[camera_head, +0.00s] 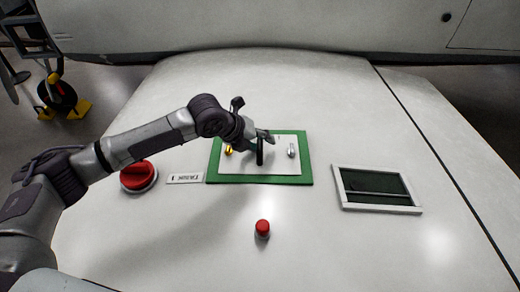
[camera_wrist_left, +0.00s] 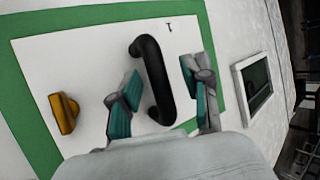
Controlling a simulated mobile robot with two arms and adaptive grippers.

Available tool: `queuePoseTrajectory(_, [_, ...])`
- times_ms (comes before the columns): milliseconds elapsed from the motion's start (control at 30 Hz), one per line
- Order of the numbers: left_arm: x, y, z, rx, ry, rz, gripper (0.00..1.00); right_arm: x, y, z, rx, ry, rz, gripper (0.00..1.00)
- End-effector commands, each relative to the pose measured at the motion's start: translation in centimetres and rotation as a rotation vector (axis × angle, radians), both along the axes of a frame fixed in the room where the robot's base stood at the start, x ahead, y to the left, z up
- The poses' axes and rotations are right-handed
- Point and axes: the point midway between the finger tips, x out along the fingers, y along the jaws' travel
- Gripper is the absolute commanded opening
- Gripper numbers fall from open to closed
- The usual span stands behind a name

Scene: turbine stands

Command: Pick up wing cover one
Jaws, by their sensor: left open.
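The wing cover is a white panel (camera_head: 280,168) with a green border (camera_head: 250,179) on the pale wing surface. A black bar handle (camera_head: 260,152) stands at its middle, and it shows large in the left wrist view (camera_wrist_left: 158,85). My left gripper (camera_head: 257,141) reaches in from the left over the cover. It is open, and in the left wrist view its two teal-padded fingers (camera_wrist_left: 165,103) show on either side of the handle. I cannot tell whether they touch it. My right gripper is not in view.
A gold latch (camera_head: 229,149) and a silver latch (camera_head: 291,150) sit on the cover. A red knob (camera_head: 138,176) and a label plate (camera_head: 185,178) are to the left. A red button (camera_head: 262,228) is in front. A white-framed dark panel (camera_head: 377,211) lies to the right.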

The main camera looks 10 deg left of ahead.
Motion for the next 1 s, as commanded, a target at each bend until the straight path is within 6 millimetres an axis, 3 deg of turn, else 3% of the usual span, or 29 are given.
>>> queuePoseTrajectory(33, [0.0,0.0,0.0,0.000,0.000,0.000,0.43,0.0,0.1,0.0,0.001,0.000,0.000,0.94])
queuePoseTrajectory(300, [0.0,0.0,0.0,0.000,0.000,0.001,0.00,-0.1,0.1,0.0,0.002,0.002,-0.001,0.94])
queuePoseTrajectory(833, [0.1,0.0,0.2,-0.001,-0.002,0.000,0.00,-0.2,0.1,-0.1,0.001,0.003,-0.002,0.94])
queuePoseTrajectory(1000, [0.1,0.0,1.3,-0.002,-0.005,0.002,0.00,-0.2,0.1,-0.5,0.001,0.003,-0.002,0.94])
